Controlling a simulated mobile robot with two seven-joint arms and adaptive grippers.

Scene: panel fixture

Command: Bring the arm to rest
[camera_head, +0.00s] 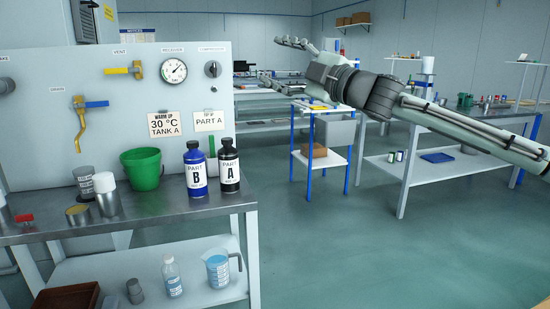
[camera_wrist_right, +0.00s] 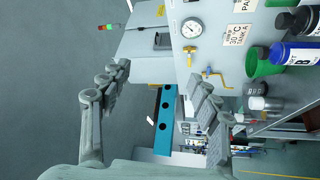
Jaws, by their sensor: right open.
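My right arm (camera_head: 450,120) comes in from the right edge of the head view and is raised in the air. My right gripper (camera_head: 270,58) is at its left end, with its two fingers spread apart and nothing between them. In the right wrist view the right gripper (camera_wrist_right: 157,78) also shows open and empty, and the panel appears turned on its side beyond it. The gripper appears clear of the panel and bench. My left gripper is in neither view.
The panel (camera_head: 100,60) carries a gauge (camera_head: 173,71) and yellow valves. On its bench (camera_head: 150,215) stand a green bucket (camera_head: 143,169), a blue bottle B (camera_head: 195,172) and a black bottle A (camera_head: 229,168). A small white table (camera_head: 320,157) stands behind. The floor between is clear.

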